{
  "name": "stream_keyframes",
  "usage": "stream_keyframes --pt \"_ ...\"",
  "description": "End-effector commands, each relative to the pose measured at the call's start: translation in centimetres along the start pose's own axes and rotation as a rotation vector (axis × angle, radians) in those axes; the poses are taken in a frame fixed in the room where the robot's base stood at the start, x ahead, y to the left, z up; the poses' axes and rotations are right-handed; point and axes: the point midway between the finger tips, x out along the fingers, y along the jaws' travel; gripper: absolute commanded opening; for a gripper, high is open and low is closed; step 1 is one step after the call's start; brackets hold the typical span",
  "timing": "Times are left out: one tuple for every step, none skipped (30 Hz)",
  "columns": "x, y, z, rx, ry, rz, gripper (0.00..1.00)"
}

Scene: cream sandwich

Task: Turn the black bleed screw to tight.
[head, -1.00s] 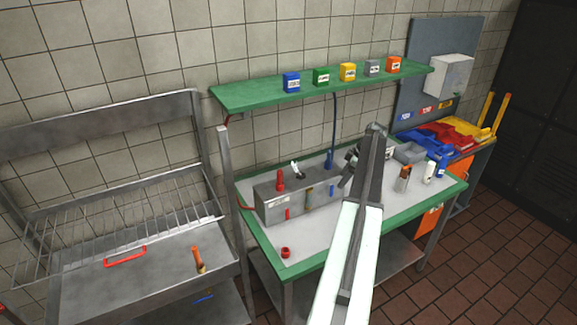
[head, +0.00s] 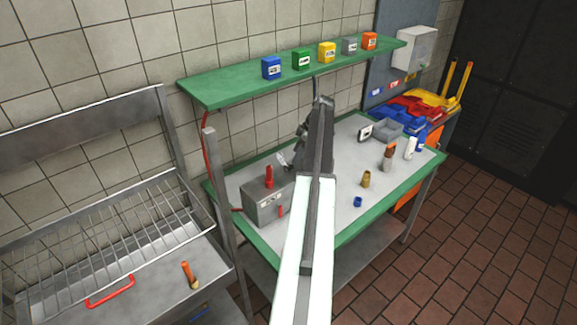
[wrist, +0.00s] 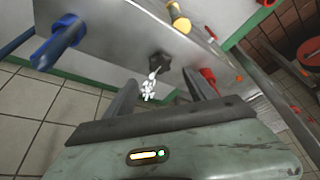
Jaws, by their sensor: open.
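The black bleed screw (wrist: 160,63) shows in the wrist view as a dark knob on the face of the grey metal box (wrist: 120,28). A white, chain-like piece (wrist: 149,88) hangs from it. My gripper (wrist: 160,92) is open and empty, its fingers on either side of the knob's line and apart from it as far as I can tell. In the head view the grey box (head: 263,207) stands on the bench, and my gripper (head: 301,150) is over its right part. My arm hides the screw there.
In the wrist view a blue handle (wrist: 58,44) is left of the screw, a yellow-topped fitting (wrist: 180,22) above and a red handle (wrist: 209,76) right. The green-edged bench (head: 340,190) holds bottles and small parts at right. A green shelf (head: 230,86) hangs above.

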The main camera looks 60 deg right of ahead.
Motion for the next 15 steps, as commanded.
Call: stream_keyframes --pt "1.5 0.0 0.2 -0.001 0.0 0.0 0.64" --pt "2.0 0.0 0.2 -0.001 0.0 0.0 0.64" --pt "2.8 0.0 0.3 -0.001 0.0 -0.001 0.64" --pt "3.4 0.0 0.3 -0.001 0.0 -0.001 0.64" --pt "4.0 0.0 0.3 -0.001 0.0 -0.001 0.64" --pt "4.7 0.0 0.3 0.0 0.0 -0.001 0.64" --pt "5.2 0.0 0.3 0.0 0.0 -0.001 0.64" --pt "5.7 0.0 0.3 0.0 0.0 -0.001 0.64" --pt "6.2 0.0 0.3 0.0 0.0 -0.001 0.64" --pt "6.5 0.0 0.2 -0.001 0.0 -0.001 0.64" --pt "6.7 0.0 0.2 -0.001 0.0 -0.001 0.64" --pt "6.8 0.0 0.1 -0.001 0.0 -0.001 0.64" --pt "6.8 0.0 0.1 -0.001 0.0 -0.001 0.64" --pt "6.8 0.0 0.0 -0.001 0.0 -0.001 0.64" --pt "6.7 0.0 0.0 -0.001 0.0 0.0 0.64"
